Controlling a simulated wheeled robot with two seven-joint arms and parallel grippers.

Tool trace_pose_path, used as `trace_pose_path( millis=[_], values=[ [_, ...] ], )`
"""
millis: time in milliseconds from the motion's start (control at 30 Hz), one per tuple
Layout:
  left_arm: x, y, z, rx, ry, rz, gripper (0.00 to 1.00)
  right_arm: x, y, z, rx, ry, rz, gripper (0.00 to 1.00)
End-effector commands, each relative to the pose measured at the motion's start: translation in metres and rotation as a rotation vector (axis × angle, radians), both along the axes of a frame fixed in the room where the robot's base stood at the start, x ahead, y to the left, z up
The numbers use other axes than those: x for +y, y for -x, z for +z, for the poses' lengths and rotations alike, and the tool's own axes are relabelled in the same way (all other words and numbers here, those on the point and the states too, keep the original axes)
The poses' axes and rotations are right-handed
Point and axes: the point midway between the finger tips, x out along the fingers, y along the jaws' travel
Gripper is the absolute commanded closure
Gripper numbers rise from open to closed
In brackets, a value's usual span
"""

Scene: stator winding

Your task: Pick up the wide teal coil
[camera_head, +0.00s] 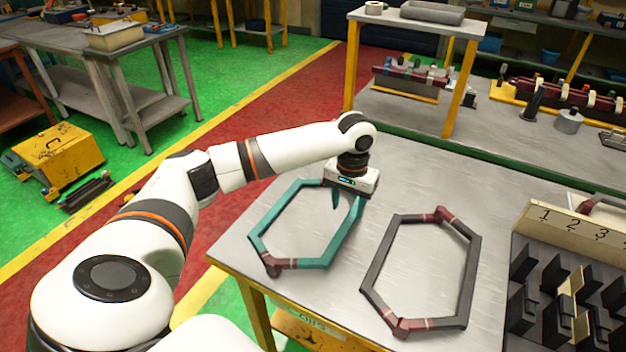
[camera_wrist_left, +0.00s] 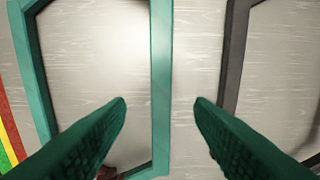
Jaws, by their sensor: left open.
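The wide teal coil (camera_head: 257,222) is a six-sided loop lying flat on the grey metal table, with a dark red wrapped part at its near corner. My left gripper (camera_head: 346,203) is open and empty, pointing down over the coil's far right side; the hand hides the coil's far right corner. In the left wrist view, one long side of the teal coil (camera_wrist_left: 162,60) runs between the two spread green fingertips (camera_wrist_left: 160,103), nearer the middle than either finger. No contact with the coil is visible. My right gripper is not in view.
A dark grey coil (camera_head: 473,270) with dark red ends lies to the right of the teal one, close to my right fingertip in the wrist view (camera_wrist_left: 232,50). A black slotted rack with a numbered board (camera_head: 577,222) stands at the table's right. Bare table (camera_head: 425,185) lies behind.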

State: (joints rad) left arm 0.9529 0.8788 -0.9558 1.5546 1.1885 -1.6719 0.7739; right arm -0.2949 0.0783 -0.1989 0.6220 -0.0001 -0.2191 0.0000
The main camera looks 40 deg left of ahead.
Motion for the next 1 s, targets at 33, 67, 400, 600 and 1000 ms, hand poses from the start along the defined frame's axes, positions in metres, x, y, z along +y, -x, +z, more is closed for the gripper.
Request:
trace_pose_path(
  millis=[33,67,400,600,1000],
  values=[
    [0.000,0.001,-0.008,0.003,0.000,0.000,0.52,-0.001,0.009,0.002,0.012,0.002,0.000,0.64],
    [0.000,0.001,-0.012,0.003,0.001,0.000,0.52,-0.001,0.012,0.003,0.018,0.002,0.000,0.64],
    [-0.002,0.005,-0.044,0.003,-0.001,-0.001,0.52,-0.003,0.008,0.012,0.013,0.004,0.001,0.64],
    [-0.003,0.008,-0.073,0.002,0.000,-0.001,0.52,-0.002,0.000,0.017,-0.001,0.003,0.002,0.64],
    [-0.003,0.008,-0.080,-0.001,0.000,-0.002,0.65,-0.002,0.003,0.017,0.005,0.002,0.002,0.64]
  ],
)
